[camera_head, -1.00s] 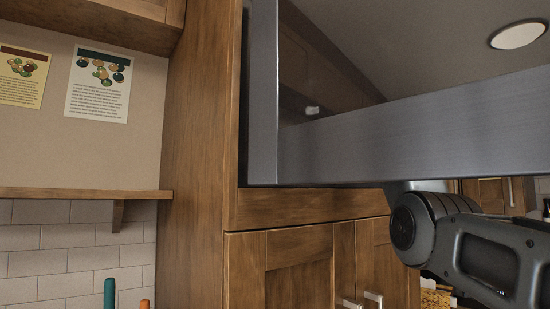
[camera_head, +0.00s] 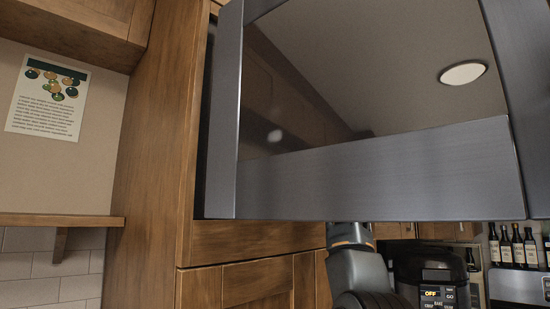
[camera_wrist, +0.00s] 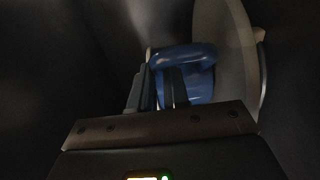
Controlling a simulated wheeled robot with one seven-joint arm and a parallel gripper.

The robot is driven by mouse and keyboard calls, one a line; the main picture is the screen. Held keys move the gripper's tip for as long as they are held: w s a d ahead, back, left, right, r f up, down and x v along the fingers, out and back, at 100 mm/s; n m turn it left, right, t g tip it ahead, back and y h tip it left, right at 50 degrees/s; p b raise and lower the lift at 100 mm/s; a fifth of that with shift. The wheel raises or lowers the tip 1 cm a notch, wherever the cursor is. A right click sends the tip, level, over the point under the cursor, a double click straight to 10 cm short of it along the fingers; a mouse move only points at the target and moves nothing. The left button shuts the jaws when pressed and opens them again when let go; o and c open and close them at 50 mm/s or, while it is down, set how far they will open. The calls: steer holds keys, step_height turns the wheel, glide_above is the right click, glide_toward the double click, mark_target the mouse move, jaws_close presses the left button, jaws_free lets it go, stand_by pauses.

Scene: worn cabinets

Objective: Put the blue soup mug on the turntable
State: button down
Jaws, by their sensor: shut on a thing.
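In the wrist view the blue soup mug (camera_wrist: 198,88) is held by my gripper (camera_wrist: 159,72), with one finger on each side of part of its wall or handle. Which part is gripped I cannot tell. A pale grey curved disc, likely the turntable (camera_wrist: 232,50), lies behind and to the right of the mug. The mug overlaps its left part in the picture; whether they touch is unclear. The surroundings there are dark. In the head view my gripper and the mug are hidden behind the open appliance door.
The grey-framed appliance door (camera_head: 380,170) with its dark window fills the upper right of the head view. A wooden cabinet (camera_head: 155,150) stands left of it. A black appliance (camera_head: 435,270) with a lit display and several dark bottles (camera_head: 515,246) are at lower right.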

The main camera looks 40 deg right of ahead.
stand_by(0.3)
steer(key=c, duration=1.5)
jaws_free()
steer(key=shift+f, duration=0.2)
steer(key=shift+c, duration=0.2)
steer(key=o, duration=0.4)
steer(key=shift+o, duration=0.2)
steer(key=shift+r, duration=0.15)
steer(key=s+b, duration=0.4)
steer(key=s, duration=0.8)
steer(key=shift+d, duration=0.35)
